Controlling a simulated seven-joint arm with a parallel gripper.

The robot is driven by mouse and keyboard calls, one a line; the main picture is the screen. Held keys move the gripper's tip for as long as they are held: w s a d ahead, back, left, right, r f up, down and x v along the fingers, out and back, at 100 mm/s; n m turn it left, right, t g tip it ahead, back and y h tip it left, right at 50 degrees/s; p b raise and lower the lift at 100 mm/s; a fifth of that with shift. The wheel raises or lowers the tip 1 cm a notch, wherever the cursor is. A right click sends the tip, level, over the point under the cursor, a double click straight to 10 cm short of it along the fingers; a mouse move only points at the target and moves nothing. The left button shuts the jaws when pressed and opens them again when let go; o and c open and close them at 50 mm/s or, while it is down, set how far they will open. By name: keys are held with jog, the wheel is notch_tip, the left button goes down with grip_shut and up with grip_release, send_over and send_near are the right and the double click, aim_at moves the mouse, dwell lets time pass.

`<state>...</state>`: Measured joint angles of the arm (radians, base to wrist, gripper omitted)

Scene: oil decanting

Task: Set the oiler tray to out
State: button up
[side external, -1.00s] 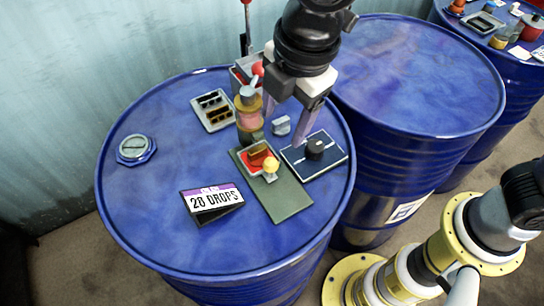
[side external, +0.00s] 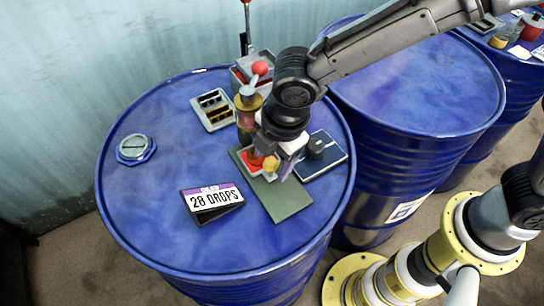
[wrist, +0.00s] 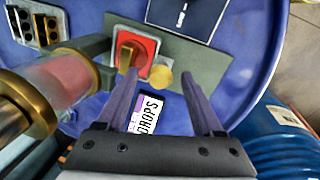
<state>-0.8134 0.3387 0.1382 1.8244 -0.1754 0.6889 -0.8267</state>
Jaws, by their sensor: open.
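The oiler tray (side external: 252,169) is a small red tray in a pale frame on a green plate (side external: 287,203), on the blue drum's top. It also shows in the wrist view (wrist: 146,44), with a dark orange block in it. Its yellow knob (wrist: 162,78) is at the tray's near corner in that view. My gripper (side external: 273,167) is open over the tray, pointing down. In the wrist view its fingertips (wrist: 160,76) appear on either side of the knob; contact cannot be told. In the side view my gripper partly hides the tray.
A glass oiler column (side external: 247,115) with a red-balled lever stands close behind the tray. A "28 DROPS" sign (side external: 212,199) sits in front. The drum top's left side is mostly clear.

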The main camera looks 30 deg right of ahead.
jog(key=shift+f, duration=0.1)
grip_shut()
dwell(0.3)
dwell(1.1)
